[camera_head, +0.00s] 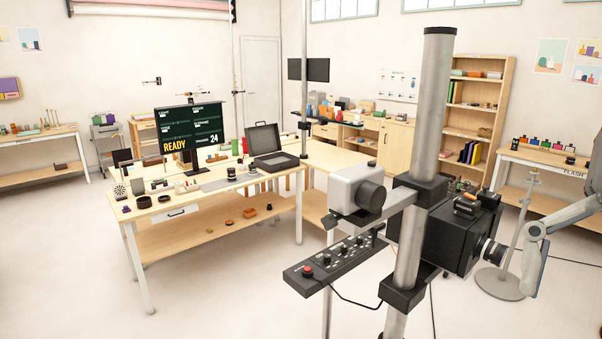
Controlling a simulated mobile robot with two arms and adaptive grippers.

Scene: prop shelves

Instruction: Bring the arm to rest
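A grey jointed arm (566,220), which looks like my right arm, comes in from the right edge. It bends at a joint and a short grey part (531,268) hangs down from it, just right of a black camera's lens. No gripper fingers can be made out on it. My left arm and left gripper are not in view.
A thick grey column (424,110) stands close in front, carrying a black box camera (450,236), a white camera (352,188) and a control panel (334,263) with a red button. A cluttered worktable (167,212) stands behind. The floor at the left front is clear.

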